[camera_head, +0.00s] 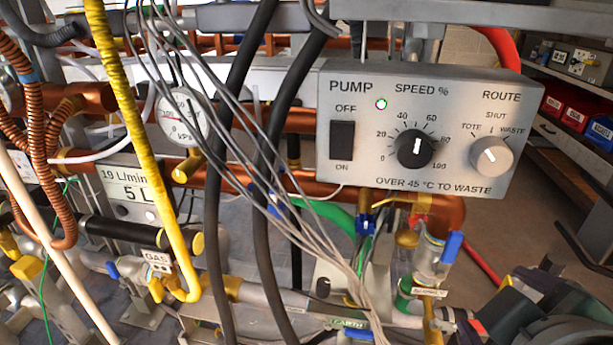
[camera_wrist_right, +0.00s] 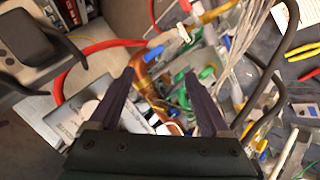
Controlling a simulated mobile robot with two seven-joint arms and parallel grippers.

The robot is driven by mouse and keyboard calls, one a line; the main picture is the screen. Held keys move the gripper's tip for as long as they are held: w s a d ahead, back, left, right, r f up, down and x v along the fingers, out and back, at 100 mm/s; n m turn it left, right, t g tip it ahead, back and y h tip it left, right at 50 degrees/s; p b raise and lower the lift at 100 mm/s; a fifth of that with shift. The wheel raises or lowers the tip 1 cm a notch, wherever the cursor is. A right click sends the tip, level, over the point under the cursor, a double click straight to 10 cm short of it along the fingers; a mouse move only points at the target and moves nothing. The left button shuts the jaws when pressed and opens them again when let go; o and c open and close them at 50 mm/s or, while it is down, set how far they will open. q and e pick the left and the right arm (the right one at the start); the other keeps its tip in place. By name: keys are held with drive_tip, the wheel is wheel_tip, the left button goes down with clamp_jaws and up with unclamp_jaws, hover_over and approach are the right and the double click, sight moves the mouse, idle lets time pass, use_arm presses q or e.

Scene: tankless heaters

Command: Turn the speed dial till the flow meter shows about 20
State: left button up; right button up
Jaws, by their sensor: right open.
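The grey pump control box (camera_head: 350,185) faces me at the right of the head view. Its black speed dial (camera_head: 415,148) has a white pointer mark aimed nearly straight up, between 40 and 60. The flow meter (camera_head: 131,190), left of centre behind the yellow pipe, appears to read 19 L/min, with 5 L below. My right gripper (camera_wrist_right: 158,74) is open and empty in the right wrist view, its two dark fingers apart. A silver box (camera_wrist_right: 75,115) shows left of its fingers, and the dial is not clear there. My left gripper is not in view.
The box also carries a black rocker switch (camera_head: 342,140), a lit green lamp (camera_head: 381,104) and a grey route knob (camera_head: 491,156). Black hoses (camera_head: 216,180) and grey cables (camera_head: 235,150) hang between the flow meter and the box. A pressure gauge (camera_head: 182,112) sits left of them.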

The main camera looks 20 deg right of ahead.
drive_tip(key=w+a+r+n+t+h, duration=0.2)
drive_tip(key=w+r+n+t, duration=0.1)
drive_tip(key=w+r+t, duration=0.15)
drive_tip(key=n+t, duration=0.3)
drive_tip(key=t, duration=0.1)
approach(414, 155)
drive_tip(key=shift+g, duration=0.25)
drive_tip(key=x, duration=0.9)
drive_tip(key=shift+w+r+p, duration=0.2)
drive_tip(key=shift+p, duration=0.1)
drive_tip(key=c, duration=0.3)
clamp_jaws()
drive_tip(key=shift+f+m+b, duration=0.2)
drive_tip(key=shift+m+b, duration=0.3)
drive_tip(key=shift+b, duration=0.35)
drive_tip(key=shift+r, duration=0.2)
